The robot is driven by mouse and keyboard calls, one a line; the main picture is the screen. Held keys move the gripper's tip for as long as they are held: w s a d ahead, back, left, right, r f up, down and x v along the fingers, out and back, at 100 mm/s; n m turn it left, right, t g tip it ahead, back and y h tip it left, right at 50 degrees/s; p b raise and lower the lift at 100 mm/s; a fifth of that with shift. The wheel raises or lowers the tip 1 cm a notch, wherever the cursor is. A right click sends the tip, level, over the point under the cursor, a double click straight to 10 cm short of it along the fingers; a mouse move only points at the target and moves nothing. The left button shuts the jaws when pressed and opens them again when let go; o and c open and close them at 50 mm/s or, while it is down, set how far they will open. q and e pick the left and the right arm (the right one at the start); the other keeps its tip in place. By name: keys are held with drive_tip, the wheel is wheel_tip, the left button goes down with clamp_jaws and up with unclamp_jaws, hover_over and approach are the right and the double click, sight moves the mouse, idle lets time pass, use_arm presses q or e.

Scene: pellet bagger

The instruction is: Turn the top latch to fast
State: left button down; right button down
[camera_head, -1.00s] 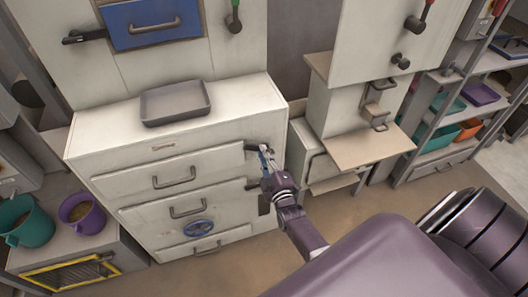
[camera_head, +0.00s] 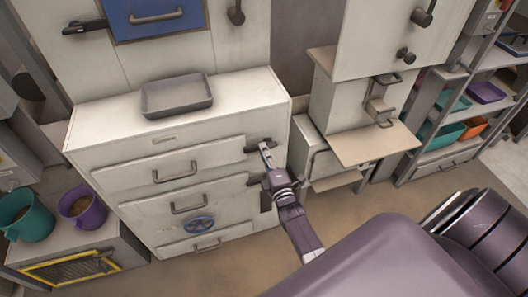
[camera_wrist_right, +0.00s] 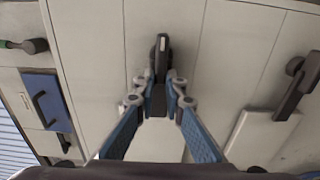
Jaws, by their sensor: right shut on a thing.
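The top latch (camera_head: 262,143) is a dark handle at the right end of the white cabinet's upper door. In the right wrist view, a dark latch (camera_wrist_right: 161,57) stands out between the fingers. My right gripper (camera_head: 267,151) is at the top latch and partly covers it. In the wrist view my right gripper (camera_wrist_right: 158,97) is shut on the latch, with a finger on each side. A second dark latch (camera_head: 258,182) sits lower on the cabinet; a latch (camera_wrist_right: 297,85) also shows to the right in the wrist view. My left gripper is not in view.
A grey tray (camera_head: 177,96) lies on the cabinet top. A blue valve wheel (camera_head: 199,226) is low on the cabinet front. A teal bucket (camera_head: 27,215) and a purple bucket (camera_head: 82,208) stand at the left. A beige shelf (camera_head: 374,144) juts out at the right.

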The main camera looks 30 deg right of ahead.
drive_tip(key=shift+f, duration=0.15)
drive_tip(key=c, duration=2)
unclamp_jaws()
drive_tip(key=shift+s, duration=0.1)
drive_tip(key=v, duration=1.2)
drive_tip(key=shift+a, duration=0.1)
